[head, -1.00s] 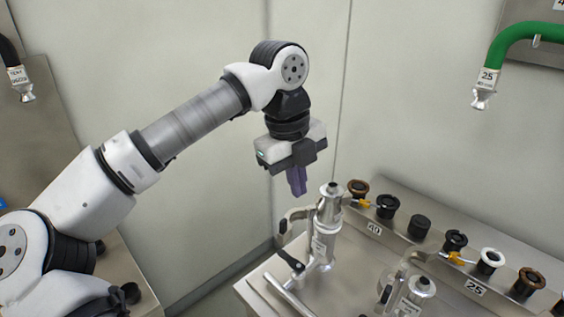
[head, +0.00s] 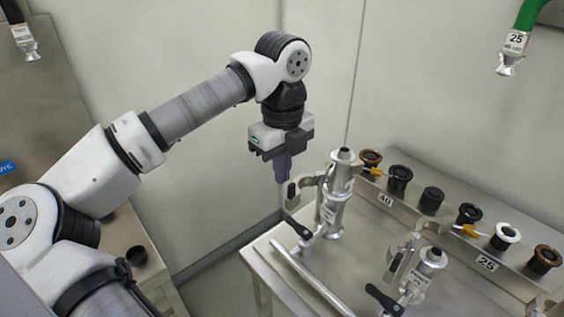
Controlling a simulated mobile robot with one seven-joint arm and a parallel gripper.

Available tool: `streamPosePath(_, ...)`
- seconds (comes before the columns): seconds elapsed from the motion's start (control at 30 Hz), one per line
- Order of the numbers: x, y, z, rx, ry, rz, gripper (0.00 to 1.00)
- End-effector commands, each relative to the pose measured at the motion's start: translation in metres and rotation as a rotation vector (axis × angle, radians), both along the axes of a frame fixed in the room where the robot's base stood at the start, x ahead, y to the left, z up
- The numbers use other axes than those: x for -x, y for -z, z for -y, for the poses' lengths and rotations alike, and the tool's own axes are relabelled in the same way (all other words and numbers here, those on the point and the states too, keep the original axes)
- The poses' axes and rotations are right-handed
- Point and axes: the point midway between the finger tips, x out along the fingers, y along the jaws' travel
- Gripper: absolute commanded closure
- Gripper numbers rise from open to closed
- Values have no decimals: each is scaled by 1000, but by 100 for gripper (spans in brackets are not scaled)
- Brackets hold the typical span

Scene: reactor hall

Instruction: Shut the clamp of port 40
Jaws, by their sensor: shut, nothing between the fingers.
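The port 40 assembly (head: 337,190) is an upright metal pipe stub near the back left of the bench, beside a plate reading 40 (head: 385,198). Its clamp (head: 308,182) sticks out to the left of the pipe as a metal arm with a dark end. A black-ended lever (head: 298,228) lies lower down. I cannot tell how far the clamp is closed. My gripper (head: 283,180) points down with its purple fingers shut and empty. In the picture it is just above and left of the clamp arm, seemingly apart from it.
The port 25 assembly (head: 425,268) stands in front, right of port 40, with its own black lever. Several caps (head: 431,200) sit on the rear ledge. A metal tube (head: 312,280) runs along the bench's left part. Hoses hang at both upper corners.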

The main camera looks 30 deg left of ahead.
Motion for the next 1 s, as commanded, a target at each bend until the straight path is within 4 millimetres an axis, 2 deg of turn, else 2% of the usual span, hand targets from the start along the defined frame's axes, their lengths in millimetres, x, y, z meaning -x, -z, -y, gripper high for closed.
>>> streamPosePath(0.23,0,23,0,2,1,0,100)
streamPosePath(0.53,9,20,24,0,4,1,100)
streamPosePath(1.0,11,20,65,1,4,1,100)
